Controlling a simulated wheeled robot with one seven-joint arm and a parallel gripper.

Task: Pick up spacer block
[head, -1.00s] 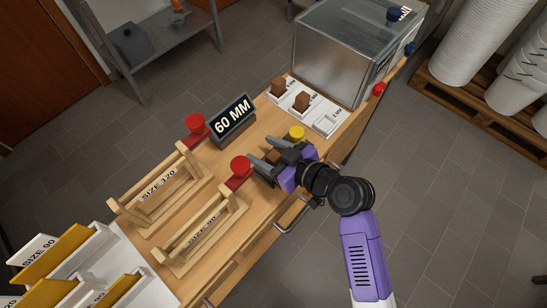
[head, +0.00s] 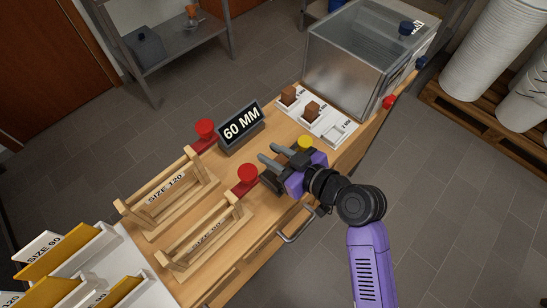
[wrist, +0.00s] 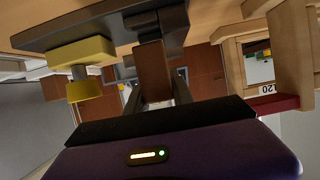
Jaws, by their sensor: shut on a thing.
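My gripper (head: 272,158) is over the near part of the wooden bench, between a yellow knob and a red knob. In the wrist view a brown spacer block (wrist: 153,70) stands between the fingers, and the gripper is shut on it. In the head view the held block is mostly hidden by the fingers and wrist. Two more brown blocks, one (head: 289,95) and another (head: 311,109), sit in the white labelled tray (head: 322,127) at the back. The tray's nearest slot looks empty.
A yellow knob (head: 305,142) is close behind my gripper, and a red knob (head: 247,173) is to its left. A "60 MM" sign (head: 241,127), two wooden racks, one labelled size 120 (head: 168,190), and a clear-sided box (head: 365,65) stand on the bench.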

